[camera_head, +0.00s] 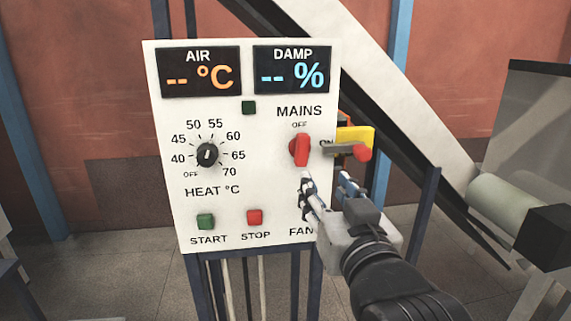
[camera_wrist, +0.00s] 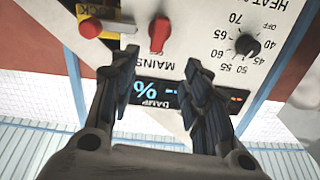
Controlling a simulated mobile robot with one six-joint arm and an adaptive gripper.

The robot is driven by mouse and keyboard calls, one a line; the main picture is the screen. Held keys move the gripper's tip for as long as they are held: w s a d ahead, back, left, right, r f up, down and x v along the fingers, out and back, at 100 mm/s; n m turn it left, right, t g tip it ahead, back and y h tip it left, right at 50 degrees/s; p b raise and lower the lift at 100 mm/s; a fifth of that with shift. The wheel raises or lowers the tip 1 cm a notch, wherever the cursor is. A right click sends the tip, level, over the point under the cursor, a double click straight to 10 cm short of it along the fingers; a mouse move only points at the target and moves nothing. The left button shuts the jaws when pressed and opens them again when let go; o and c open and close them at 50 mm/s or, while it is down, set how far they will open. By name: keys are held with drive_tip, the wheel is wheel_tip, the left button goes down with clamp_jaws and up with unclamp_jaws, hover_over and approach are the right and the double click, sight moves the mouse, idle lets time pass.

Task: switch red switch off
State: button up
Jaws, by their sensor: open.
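The red switch (camera_head: 300,150) sits under the MAINS label on the white control panel (camera_head: 270,190). Its handle stands close to upright, in line with the OFF mark above it; the ON mark is to its right. My gripper (camera_head: 327,183) is open and empty, in front of the panel just below and right of the switch. In the wrist view the panel is upside down, and the red switch (camera_wrist: 159,35) lies just beyond the gap between my open fingertips (camera_wrist: 161,63). No contact with the switch is visible. Part of the FAN label is hidden by my gripper.
A red-knobbed lever (camera_head: 362,153) on a yellow plate (camera_head: 356,134) sticks out at the panel's right edge, close to my gripper. A black heat dial (camera_head: 207,154), a green START button (camera_head: 205,221) and a red STOP button (camera_head: 255,217) are left. Both displays show dashes.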

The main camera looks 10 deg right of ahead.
drive_tip(key=p, duration=1.5)
approach(303, 151)
drive_tip(key=w, duration=0.9)
drive_tip(key=shift+w+b, duration=0.3)
clamp_jaws()
drive_tip(key=shift+f+b, duration=0.15)
drive_tip(key=shift+b, duration=0.5)
drive_tip(key=shift+n+b, duration=0.4)
drive_tip(key=shift+n, duration=0.2)
